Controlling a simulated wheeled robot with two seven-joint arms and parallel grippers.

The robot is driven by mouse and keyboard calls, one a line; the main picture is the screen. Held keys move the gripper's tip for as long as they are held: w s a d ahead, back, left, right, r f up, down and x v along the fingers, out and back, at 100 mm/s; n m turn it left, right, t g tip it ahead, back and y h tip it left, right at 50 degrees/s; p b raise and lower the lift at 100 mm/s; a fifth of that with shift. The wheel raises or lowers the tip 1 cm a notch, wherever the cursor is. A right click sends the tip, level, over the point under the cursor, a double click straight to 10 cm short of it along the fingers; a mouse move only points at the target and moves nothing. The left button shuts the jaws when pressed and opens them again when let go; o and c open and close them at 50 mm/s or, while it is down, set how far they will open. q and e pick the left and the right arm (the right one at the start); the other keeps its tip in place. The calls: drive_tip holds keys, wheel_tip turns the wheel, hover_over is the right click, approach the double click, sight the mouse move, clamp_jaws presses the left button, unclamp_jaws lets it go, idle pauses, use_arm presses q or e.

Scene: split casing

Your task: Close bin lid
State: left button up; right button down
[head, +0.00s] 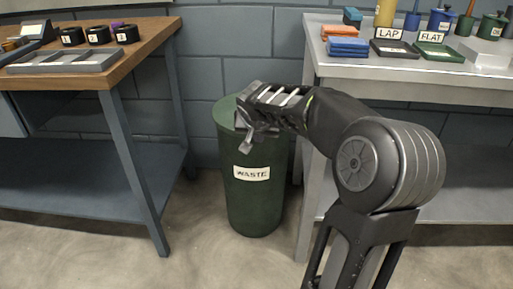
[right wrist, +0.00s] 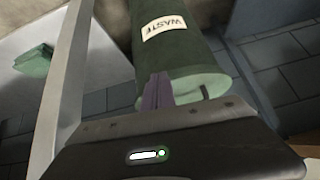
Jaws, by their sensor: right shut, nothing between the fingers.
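The green waste bin (head: 250,205) stands upright on the floor between two benches, with a white WASTE label on its front. It also shows in the right wrist view (right wrist: 190,50), where its label is upside down. The green lid (head: 227,111) lies across the bin's top and looks level; my right gripper covers its right part, so I cannot tell if it is fully seated. My right gripper (head: 248,144) is at the bin's upper front, fingers together and empty. Its fingers (right wrist: 157,92) appear against the lid end in the wrist view; contact is unclear. My left gripper is out of view.
A wooden-topped bench (head: 145,38) with a grey tray (head: 65,62) stands at left. A grey bench (head: 400,72) at right holds blue and orange blocks, labelled trays and pots, close beside my right arm. A block wall is behind the bin. Floor in front is clear.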

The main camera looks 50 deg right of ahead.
drive_tip(key=s+a, duration=0.2)
drive_tip(key=a, duration=0.1)
drive_tip(key=s+a, duration=0.1)
drive_tip(key=shift+s+a+f, duration=0.25)
drive_tip(key=shift+s+a, duration=0.05)
idle(0.4)
